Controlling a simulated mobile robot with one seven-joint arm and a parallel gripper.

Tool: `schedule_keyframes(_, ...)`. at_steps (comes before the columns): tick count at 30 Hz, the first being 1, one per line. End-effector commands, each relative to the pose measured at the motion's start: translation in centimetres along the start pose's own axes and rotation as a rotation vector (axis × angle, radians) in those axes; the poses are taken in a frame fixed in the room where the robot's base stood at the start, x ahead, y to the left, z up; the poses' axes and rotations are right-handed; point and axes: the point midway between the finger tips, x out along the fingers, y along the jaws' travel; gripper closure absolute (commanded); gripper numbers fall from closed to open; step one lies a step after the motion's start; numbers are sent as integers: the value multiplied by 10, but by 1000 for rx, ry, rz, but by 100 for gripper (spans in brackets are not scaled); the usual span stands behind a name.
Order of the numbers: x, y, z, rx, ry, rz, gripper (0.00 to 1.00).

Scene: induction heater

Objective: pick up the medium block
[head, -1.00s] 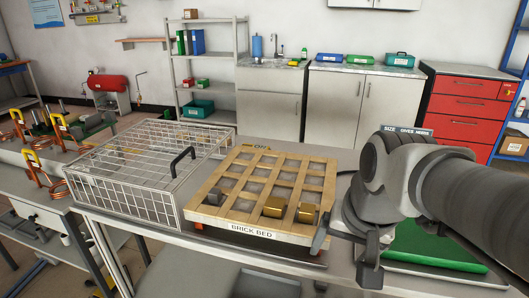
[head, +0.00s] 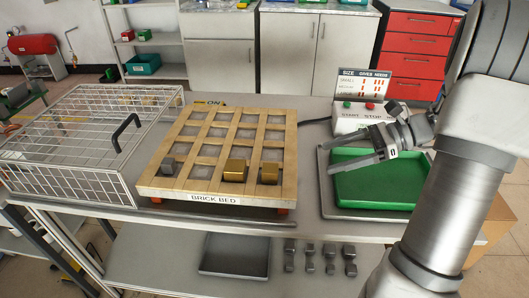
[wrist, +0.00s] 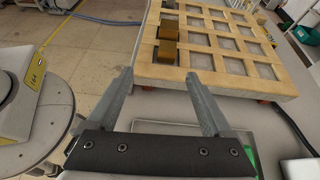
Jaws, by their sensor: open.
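Three blocks sit in the front row of the brick bed (head: 284,180): a grey one (head: 168,165) at left, a brass one (head: 235,169) in the middle and a brass one (head: 269,172) at right. I cannot tell for sure which is the medium block; their sizes look close. My gripper (head: 334,155) is open and empty, above the left side of the green tray, right of the bed and apart from the blocks. In the wrist view its fingers (wrist: 160,78) spread in front of the bed, with the brass blocks (wrist: 168,51) beyond them.
A wire cage (head: 75,135) stands left of the bed. The green tray (head: 372,185) lies right. Behind it are a start/stop box (head: 358,116) and a size sign (head: 363,85). Several dark pieces (head: 310,260) and a grey tray (head: 235,256) sit on the lower shelf.

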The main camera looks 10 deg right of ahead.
Motion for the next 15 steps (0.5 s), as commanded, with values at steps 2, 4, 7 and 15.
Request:
schedule_keyframes(2, -6, -4, -3, 21, -33, -21, 15)
schedule_keyframes(4, -6, -6, -4, 28, -50, -30, 15)
schedule_keyframes(7, 7, -7, -4, 29, -55, -31, 15)
schedule_keyframes(15, 67, -8, -2, 28, -53, -27, 15)
